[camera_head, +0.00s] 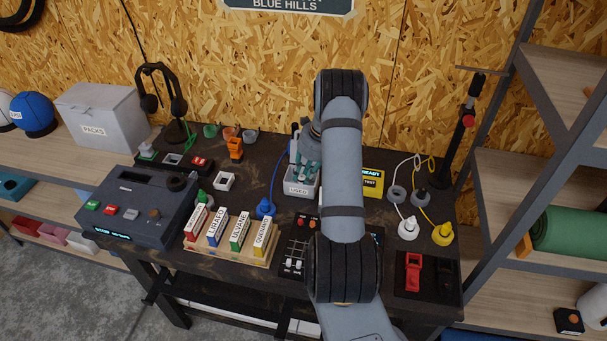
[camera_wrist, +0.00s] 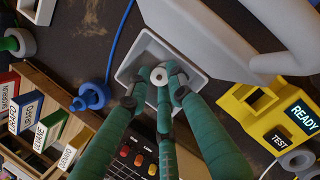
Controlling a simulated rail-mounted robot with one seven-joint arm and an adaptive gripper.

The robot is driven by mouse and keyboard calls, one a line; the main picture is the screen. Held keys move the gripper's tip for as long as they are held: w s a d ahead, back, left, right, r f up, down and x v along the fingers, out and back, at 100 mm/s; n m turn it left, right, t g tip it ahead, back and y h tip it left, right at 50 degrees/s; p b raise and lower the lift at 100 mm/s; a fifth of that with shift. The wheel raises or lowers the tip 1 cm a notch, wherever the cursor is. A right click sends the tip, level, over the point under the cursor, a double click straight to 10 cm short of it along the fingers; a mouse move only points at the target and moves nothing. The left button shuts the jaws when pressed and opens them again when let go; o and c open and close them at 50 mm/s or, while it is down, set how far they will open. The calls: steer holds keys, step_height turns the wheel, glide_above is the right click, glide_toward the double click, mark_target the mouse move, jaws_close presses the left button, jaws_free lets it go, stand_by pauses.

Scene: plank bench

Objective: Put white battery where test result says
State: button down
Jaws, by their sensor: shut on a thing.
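My gripper (camera_wrist: 160,84) is shut on the white battery (camera_wrist: 158,76), whose round pale end shows between the green fingers in the wrist view. The battery is over the opening of a grey bin (camera_wrist: 126,72); how deep it sits cannot be told. In the head view the bin, labelled USED (camera_head: 300,190), stands under my gripper (camera_head: 303,165). The yellow tester (camera_head: 373,182) is right of my arm, and it also shows in the wrist view (camera_wrist: 250,98). Its screen reads READY (camera_wrist: 303,116), beside a TEST label. My arm hides part of the bench.
A rack of labelled boxes (camera_head: 228,250) and a dark grey device (camera_head: 135,220) stand at the left. A blue plug (camera_head: 265,209) lies left of the bin. A large pale body (camera_wrist: 195,35) borders the bin in the wrist view. White and yellow cones (camera_head: 409,229) stand at right.

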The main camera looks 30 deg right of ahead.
steer(key=c, duration=1.8)
jaws_free()
steer(key=shift+r+p, duration=0.45)
steer(key=shift+r, duration=0.1)
steer(key=b+v, duration=0.2)
steer(key=v, duration=0.9)
steer(key=shift+r, duration=0.25)
